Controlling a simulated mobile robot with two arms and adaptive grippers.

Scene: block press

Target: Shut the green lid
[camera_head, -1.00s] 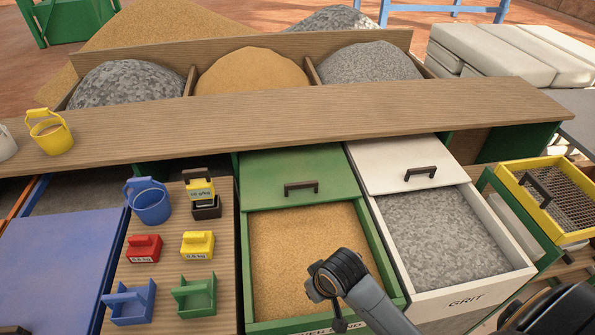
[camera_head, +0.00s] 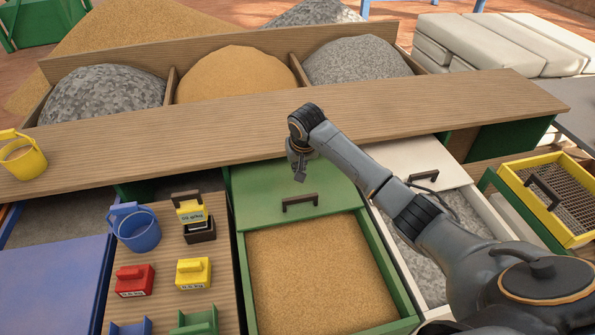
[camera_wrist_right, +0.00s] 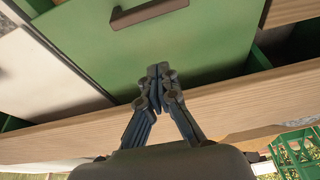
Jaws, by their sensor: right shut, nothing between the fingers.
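The green lid (camera_head: 272,190) covers the back part of the green-framed sand bin, and the sand (camera_head: 312,270) lies open in front of it. Its dark handle (camera_head: 300,202) is near the lid's front edge. The lid (camera_wrist_right: 215,50) and handle (camera_wrist_right: 148,12) also show in the right wrist view. My right gripper (camera_head: 300,176) is shut and empty, fingers pointing down over the rear of the lid, behind the handle. In the wrist view the gripper (camera_wrist_right: 159,70) appears over the lid; contact cannot be told. My left gripper is not in view.
A wooden shelf (camera_head: 400,112) runs just behind the lid. The white-lidded grit bin (camera_head: 440,275) is to the right, partly behind my right arm. Weights, a blue bucket (camera_head: 138,232) and small scoops stand on the board at left. A yellow sieve (camera_head: 560,205) is at right.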

